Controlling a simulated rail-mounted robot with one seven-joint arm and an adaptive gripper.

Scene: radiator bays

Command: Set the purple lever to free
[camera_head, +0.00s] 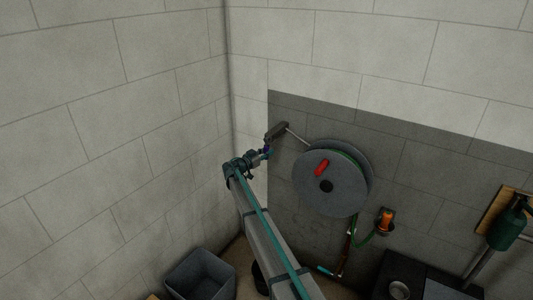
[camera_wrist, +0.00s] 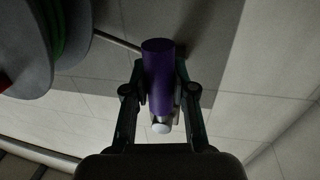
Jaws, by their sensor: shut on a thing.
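The purple lever (camera_wrist: 158,72) is a thick purple cylinder with a pale, rounded end. It stands between the fingers of my gripper (camera_wrist: 159,88) in the wrist view, and my gripper is shut on it. In the head view my gripper (camera_head: 266,152) is at the wall, just below a dark bracket (camera_head: 277,131) left of the hose reel. The lever is mostly hidden there. No free or locked marking can be read.
A grey hose reel (camera_head: 322,190) with a red handle (camera_head: 322,168) is right of my gripper, joined to the bracket by a thin rod (camera_head: 298,137). An orange nozzle (camera_head: 386,218) and a green device (camera_head: 507,228) are farther right. A grey bin (camera_head: 200,278) stands below.

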